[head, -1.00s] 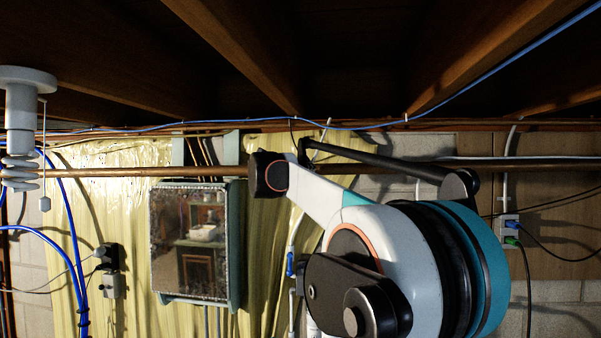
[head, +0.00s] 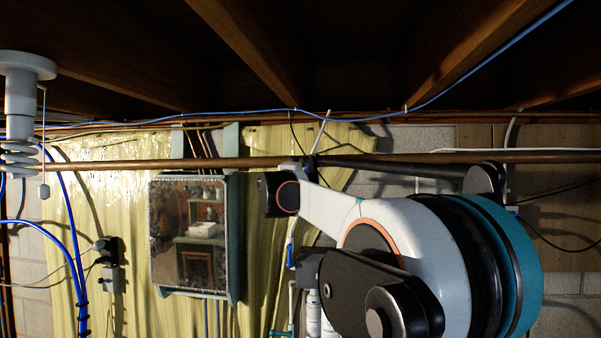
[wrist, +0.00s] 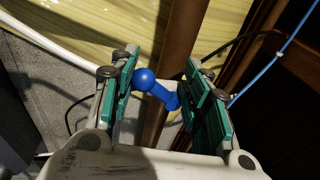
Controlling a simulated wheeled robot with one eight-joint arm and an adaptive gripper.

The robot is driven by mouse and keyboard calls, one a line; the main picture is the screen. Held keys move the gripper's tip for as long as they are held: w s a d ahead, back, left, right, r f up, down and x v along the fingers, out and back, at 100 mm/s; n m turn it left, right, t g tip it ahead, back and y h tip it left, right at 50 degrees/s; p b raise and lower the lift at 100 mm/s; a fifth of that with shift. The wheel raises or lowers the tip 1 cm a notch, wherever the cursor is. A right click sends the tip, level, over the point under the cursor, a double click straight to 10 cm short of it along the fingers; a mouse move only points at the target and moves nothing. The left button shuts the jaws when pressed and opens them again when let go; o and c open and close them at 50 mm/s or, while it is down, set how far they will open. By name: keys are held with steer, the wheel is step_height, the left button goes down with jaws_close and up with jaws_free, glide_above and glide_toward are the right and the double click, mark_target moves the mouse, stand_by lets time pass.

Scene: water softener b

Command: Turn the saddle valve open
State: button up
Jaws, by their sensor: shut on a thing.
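The saddle valve shows in the wrist view as a blue handle (wrist: 153,88) with a round knob at one end, beside the brown copper pipe (wrist: 176,45). A white tube runs to the valve. My gripper (wrist: 163,92) has green-padded fingers, one on each side of the handle. The left pad meets the round knob and the right pad is at the handle's other end, so it is shut on the handle. In the head view my arm fills the centre right, and I cannot make out the gripper or the valve handle there.
The copper pipe (head: 110,164) crosses the wall below wooden ceiling beams (head: 245,45). A mirrored cabinet (head: 189,235) hangs left of my arm. A white lamp fixture (head: 20,90), blue hoses (head: 70,255) and a black plug (head: 106,251) are farther left. A blue wire runs along the ceiling.

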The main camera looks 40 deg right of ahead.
steer(key=n, duration=0.2)
steer(key=f+n+t, duration=0.1)
steer(key=n, duration=0.1)
steer(key=shift+s+d, duration=0.25)
steer(key=shift+s, duration=0.1)
steer(key=shift+w+a+n, duration=0.1)
steer(key=shift+w+n, duration=0.05)
steer(key=shift+n, duration=0.65)
steer(key=shift+c, duration=1.4)
steer(key=shift+r, duration=0.1)
steer(key=shift+c, duration=0.3)
steer(key=o, duration=1.1)
steer(key=shift+d, duration=0.2)
steer(key=shift+c, duration=0.2)
steer(key=o, duration=0.4)
steer(key=shift+s+d, duration=0.3)
steer(key=shift+s, duration=0.05)
steer(key=shift+c, duration=0.2)
steer(key=shift+w+a, duration=0.2)
steer(key=shift+a, duration=0.15)
steer(key=v, duration=0.7)
steer(key=shift+s, duration=0.3)
